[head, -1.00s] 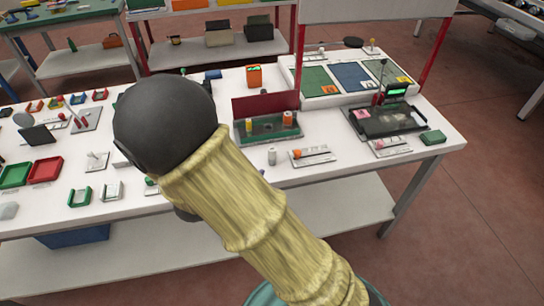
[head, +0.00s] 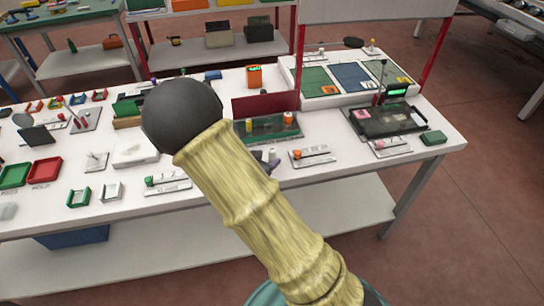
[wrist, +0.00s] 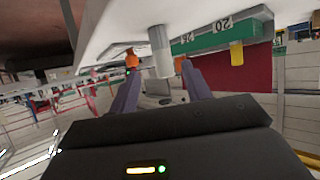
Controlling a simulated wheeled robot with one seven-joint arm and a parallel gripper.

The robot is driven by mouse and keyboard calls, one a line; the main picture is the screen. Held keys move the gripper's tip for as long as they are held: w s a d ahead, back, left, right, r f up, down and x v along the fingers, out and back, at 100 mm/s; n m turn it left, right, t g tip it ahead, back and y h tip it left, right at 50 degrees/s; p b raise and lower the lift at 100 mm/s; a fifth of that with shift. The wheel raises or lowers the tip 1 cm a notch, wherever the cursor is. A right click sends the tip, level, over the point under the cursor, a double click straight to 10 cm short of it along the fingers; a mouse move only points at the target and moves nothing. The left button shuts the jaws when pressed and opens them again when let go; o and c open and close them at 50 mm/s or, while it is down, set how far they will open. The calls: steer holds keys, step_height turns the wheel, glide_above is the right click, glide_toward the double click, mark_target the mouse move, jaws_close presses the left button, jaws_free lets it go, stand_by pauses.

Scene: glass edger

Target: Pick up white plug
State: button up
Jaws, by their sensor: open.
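The white plug (wrist: 160,50) is a small upright pale cylinder with a greyer end, seen upside down in the wrist view. In the head view the plug (head: 274,156) stands near the front edge of the white table, right beside my arm. My gripper (wrist: 161,66) is open, with its two purple-grey fingers pointing at the plug, one on each side of it in the picture. I cannot tell whether the fingertips reach past it; no contact is clear. In the head view my forearm hides most of the gripper.
A green tray with a dark red back panel (head: 265,104) stands just behind the plug. A white plate with an orange-ended piece (head: 312,156) lies to its right. A white plate with a green-ended piece (head: 167,183) lies left of my arm. The table front (head: 345,168) is clear.

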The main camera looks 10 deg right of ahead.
mark_target(270, 154)
steer(key=x, duration=0.5)
steer(key=shift+w+a+r, duration=0.15)
steer(key=shift+w, duration=0.1)
jaws_close()
step_height(270, 154, up, 10)
steer(key=shift+r+p, duration=0.1)
steer(key=shift+p, duration=0.65)
stand_by(0.4)
